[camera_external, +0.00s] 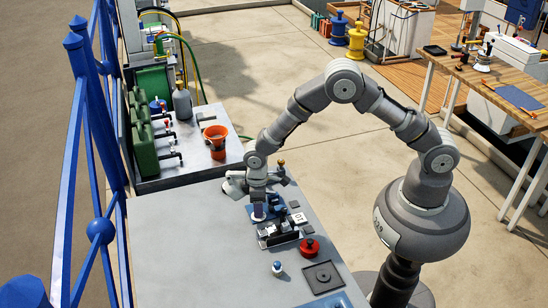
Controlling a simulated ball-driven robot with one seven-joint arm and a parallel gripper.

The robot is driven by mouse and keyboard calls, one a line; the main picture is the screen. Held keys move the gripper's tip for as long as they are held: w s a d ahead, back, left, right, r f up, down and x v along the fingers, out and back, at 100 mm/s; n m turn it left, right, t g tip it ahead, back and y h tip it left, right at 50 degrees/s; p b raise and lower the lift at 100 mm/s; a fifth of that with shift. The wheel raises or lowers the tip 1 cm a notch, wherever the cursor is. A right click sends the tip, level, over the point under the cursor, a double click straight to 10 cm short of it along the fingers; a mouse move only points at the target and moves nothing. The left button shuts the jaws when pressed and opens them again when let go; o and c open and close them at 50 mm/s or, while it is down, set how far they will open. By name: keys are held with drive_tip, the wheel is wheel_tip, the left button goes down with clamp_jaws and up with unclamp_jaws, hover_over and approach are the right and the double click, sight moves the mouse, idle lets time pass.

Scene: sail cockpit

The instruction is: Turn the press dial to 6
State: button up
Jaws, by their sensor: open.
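My gripper (261,203) is at the end of my arm, low over the far right part of the grey table. It is open; its fingertips are small and partly merge with the parts around them. A small dark press-like device (280,234) with silver parts and an upright black handle stands just in front of it. A small block (299,218) with a white marked face is to the right of the device. I cannot make out the dial or its setting. A red round knob-like part (309,248) sits at the device's front right.
A small white-and-blue piece (278,268) and a dark square plate (323,277) are on the grey table (190,255). Its left side is clear. An orange bucket (215,142) and green canisters (143,145) are behind, and a blue railing (90,150) runs along the left.

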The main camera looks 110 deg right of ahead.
wheel_tip(320, 180, up, 8)
drive_tip(key=shift+d+f+p, duration=0.1)
drive_tip(key=shift+f+p, duration=0.1)
drive_tip(key=shift+p, duration=0.7)
drive_tip(key=w+a+r+n+t+h+b, duration=0.1)
drive_tip(key=w+a+r+t, duration=0.15)
drive_tip(key=r, duration=0.75)
drive_tip(key=w+a+r+t+b, duration=0.1)
drive_tip(key=w+a+r+t, duration=0.2)
drive_tip(key=r, duration=0.6)
drive_tip(key=w+a+r+n+t+h+b, duration=0.15)
drive_tip(key=a+r, duration=0.25)
drive_tip(key=r, duration=0.6)
drive_tip(key=s+a+r+t+b, duration=0.1)
drive_tip(key=s+a+r, duration=0.3)
drive_tip(key=r, duration=0.6)
drive_tip(key=s+a+r+t+y+b, duration=0.1)
drive_tip(key=s+a+r+t, duration=0.2)
drive_tip(key=r, duration=0.6)
drive_tip(key=s+a+r+t+y+b, duration=0.1)
drive_tip(key=s+a+r+t, duration=0.3)
drive_tip(key=s+r, duration=0.3)
wheel_tip(320, 180, up, 4)
drive_tip(key=shift+s+a+f+n, duration=0.15)
drive_tip(key=shift+s+a+n, duration=0.1)
drive_tip(key=shift+a+n, duration=0.1)
